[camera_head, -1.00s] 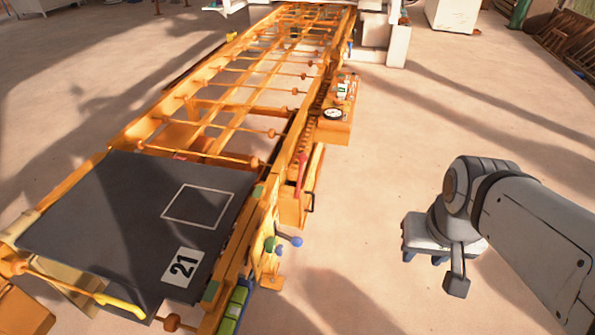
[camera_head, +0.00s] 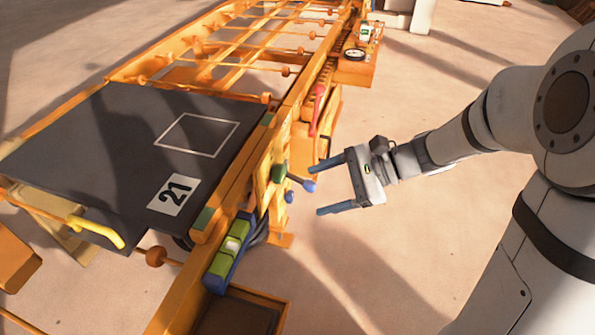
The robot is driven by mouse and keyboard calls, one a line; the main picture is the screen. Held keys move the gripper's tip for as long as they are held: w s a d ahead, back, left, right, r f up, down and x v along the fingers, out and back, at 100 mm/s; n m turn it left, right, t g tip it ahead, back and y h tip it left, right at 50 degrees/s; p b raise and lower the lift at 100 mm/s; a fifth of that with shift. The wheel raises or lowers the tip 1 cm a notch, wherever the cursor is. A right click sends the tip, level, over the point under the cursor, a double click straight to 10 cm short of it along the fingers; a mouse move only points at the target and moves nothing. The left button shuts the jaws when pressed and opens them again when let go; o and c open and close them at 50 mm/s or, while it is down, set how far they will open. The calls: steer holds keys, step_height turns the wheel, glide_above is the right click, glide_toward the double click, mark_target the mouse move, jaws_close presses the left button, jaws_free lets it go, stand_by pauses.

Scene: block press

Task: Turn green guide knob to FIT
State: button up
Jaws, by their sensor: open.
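The green guide knob (camera_head: 278,173) sits on the side of the orange machine frame, just right of the dark board marked 21 (camera_head: 95,150). A short lever with a blue ball end (camera_head: 309,187) extends from it to the right. A second blue ball (camera_head: 289,197) shows just below. My gripper (camera_head: 319,189) is open and empty, with its two blue fingers pointing left toward the knob. In the picture the blue ball end lies between the fingertips. I cannot tell whether the fingers touch it or how far apart they are in depth. Any FIT marking is too small to read.
The orange frame (camera_head: 187,67) runs away to the back with rollers and crossbars. A red handle (camera_head: 319,104) and a gauge box (camera_head: 357,62) stick out along its right side. A green and blue unit (camera_head: 229,250) sits below the knob. The floor (camera_head: 400,260) at right is clear.

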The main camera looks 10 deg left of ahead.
mark_target(284, 175)
steer(key=w+a+f+m+t+y+b, duration=0.4)
steer(key=w+f+m+y+b, duration=0.3)
steer(key=w+f, duration=0.35)
steer(key=shift+m+h, duration=0.3)
steer(key=shift+h, duration=0.4)
steer(key=a+b, duration=0.1)
steer(key=a, duration=0.1)
steer(key=a+b, duration=0.1)
steer(key=a, duration=0.2)
steer(key=a+b, duration=0.1)
steer(key=a, duration=0.1)
steer(key=shift+w+a, duration=0.15)
steer(key=shift+w, duration=0.2)
